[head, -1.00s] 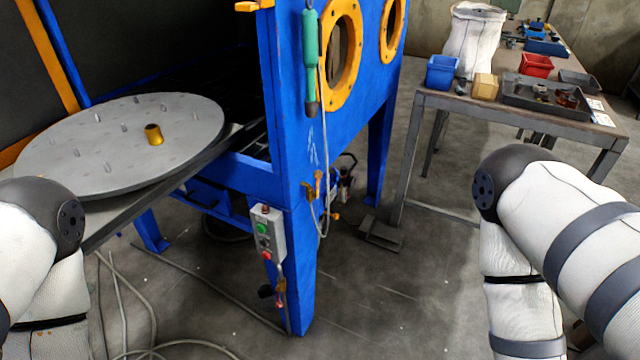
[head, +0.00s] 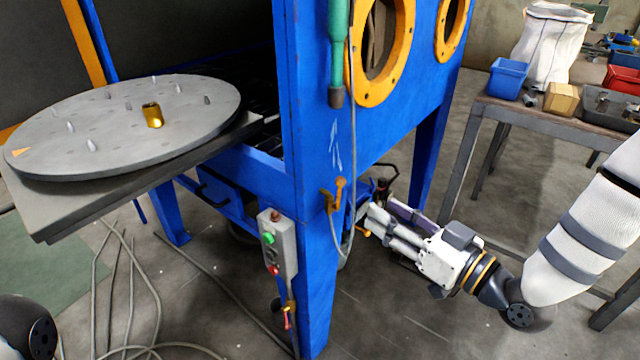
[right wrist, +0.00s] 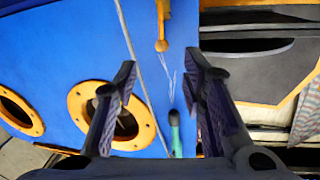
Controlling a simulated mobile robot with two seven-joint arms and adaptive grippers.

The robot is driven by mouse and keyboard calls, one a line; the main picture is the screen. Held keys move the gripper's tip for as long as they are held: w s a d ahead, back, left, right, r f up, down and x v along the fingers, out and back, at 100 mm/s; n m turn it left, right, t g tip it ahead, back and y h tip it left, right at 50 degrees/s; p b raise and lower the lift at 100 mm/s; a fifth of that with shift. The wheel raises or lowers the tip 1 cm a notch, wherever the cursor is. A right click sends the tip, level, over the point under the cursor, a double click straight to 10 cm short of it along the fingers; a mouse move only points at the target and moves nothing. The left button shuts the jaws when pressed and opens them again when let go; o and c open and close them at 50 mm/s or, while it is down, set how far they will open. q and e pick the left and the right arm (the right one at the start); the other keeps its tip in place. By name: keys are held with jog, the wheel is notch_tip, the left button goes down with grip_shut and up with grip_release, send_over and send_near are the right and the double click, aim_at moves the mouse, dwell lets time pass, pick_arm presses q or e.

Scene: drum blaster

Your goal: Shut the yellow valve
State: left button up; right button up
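A yellow-orange valve lever (head: 336,196) is on the blue cabinet's front corner, below the hanging green handle. In the right wrist view a yellow lever (right wrist: 162,28) with a rounded end shows at the top, beyond and between the fingertips. My right gripper (head: 372,220) is to the right of the lever in the head view, its fingers pointing left. The wrist view shows its fingers (right wrist: 158,78) wide apart with nothing between them. A smaller yellow piece (head: 364,231) shows close to the fingertips. My left gripper is out of view.
The blue cabinet (head: 310,120) has orange-rimmed portholes and a hanging green handle (head: 338,50). A grey button box (head: 277,243) is below the lever. A round turntable (head: 60,125) is at left. A workbench (head: 535,115) stands at right. Hoses lie on the floor.

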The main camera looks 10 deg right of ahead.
aim_at(344, 184)
jog(key=x, duration=0.6)
jog(key=b+x, duration=0.1)
jog(key=x, duration=0.5)
jog(key=shift+r, duration=0.2)
jog(key=shift+c, duration=0.6)
grip_shut()
